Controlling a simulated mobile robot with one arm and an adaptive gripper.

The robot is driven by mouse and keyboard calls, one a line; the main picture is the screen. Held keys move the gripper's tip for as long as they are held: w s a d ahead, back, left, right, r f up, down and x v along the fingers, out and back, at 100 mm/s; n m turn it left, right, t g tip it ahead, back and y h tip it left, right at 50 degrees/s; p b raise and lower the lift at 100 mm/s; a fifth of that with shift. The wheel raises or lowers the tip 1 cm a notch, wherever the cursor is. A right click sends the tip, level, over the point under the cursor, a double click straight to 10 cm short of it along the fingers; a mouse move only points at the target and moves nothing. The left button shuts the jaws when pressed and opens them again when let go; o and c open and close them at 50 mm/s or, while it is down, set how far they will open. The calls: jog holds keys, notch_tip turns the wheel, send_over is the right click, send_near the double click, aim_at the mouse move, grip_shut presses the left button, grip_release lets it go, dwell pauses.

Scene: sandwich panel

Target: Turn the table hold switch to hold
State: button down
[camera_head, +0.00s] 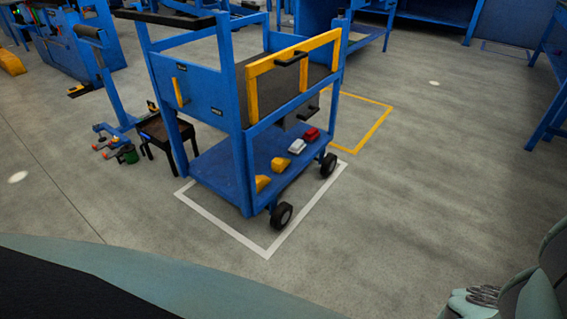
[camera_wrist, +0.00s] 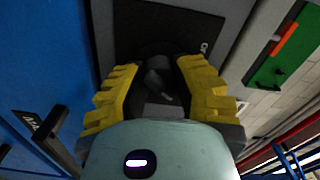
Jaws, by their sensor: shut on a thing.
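The table hold switch is most likely the dark knob (camera_wrist: 157,80) in the wrist view, set against a dark plate (camera_wrist: 165,25) on a grey panel. My gripper (camera_wrist: 158,72) has its yellow ridged fingers on both sides of the knob and is shut on it. The fingers and the shadow hide much of the knob, so its exact setting cannot be read. A small white mark shows on the plate at the right, only partly visible. The head view shows neither the switch nor the gripper's fingers clearly.
In the wrist view, a blue panel (camera_wrist: 45,60) with a black handle (camera_wrist: 52,140) is at left and a green panel (camera_wrist: 275,70) at right. In the head view, a blue cart (camera_head: 205,95) stands on a white-outlined floor area beside a blue stand (camera_head: 110,90). Open floor lies right.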

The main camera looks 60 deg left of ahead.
jog(key=c, duration=0.6)
grip_release()
jog(key=shift+c, duration=0.2)
jog(key=v, duration=1.2)
jog(key=shift+r, duration=0.15)
